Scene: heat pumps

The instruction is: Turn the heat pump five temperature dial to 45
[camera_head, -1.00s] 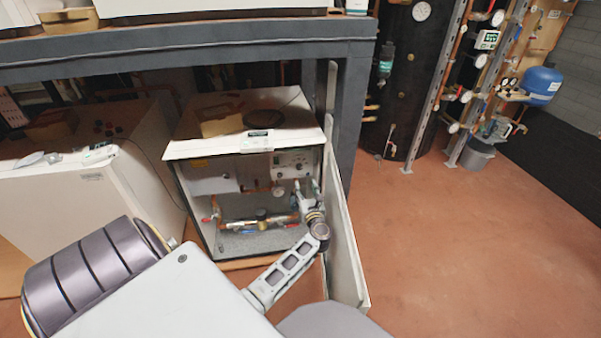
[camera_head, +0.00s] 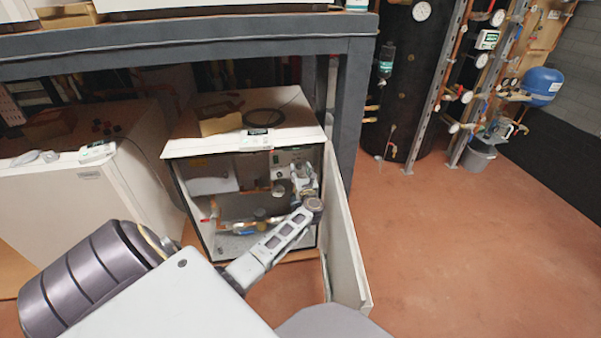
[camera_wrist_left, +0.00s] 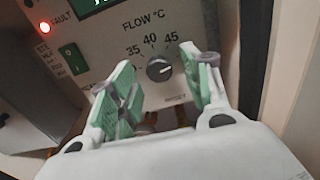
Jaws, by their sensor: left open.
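The temperature dial (camera_wrist_left: 159,68) is a dark grey round knob on a light panel, in the left wrist view. "FLOW °C" and the marks 35, 40 and 45 stand above it. Its pointer is too small to read surely. My left gripper (camera_wrist_left: 162,80) is open, its green-padded fingers on either side of the dial and apart from it. In the head view my left gripper (camera_head: 303,182) reaches into the open front of the heat pump (camera_head: 245,143) and hides much of the control panel (camera_head: 283,157). My right gripper does not show.
A red fault light (camera_wrist_left: 45,28) and a green switch (camera_wrist_left: 72,58) are left of the dial. The open door panel (camera_head: 345,235) stands close on the right of my arm. Pipes (camera_head: 240,225) run below. A bench (camera_head: 190,50) stands over the unit. The floor at right is clear.

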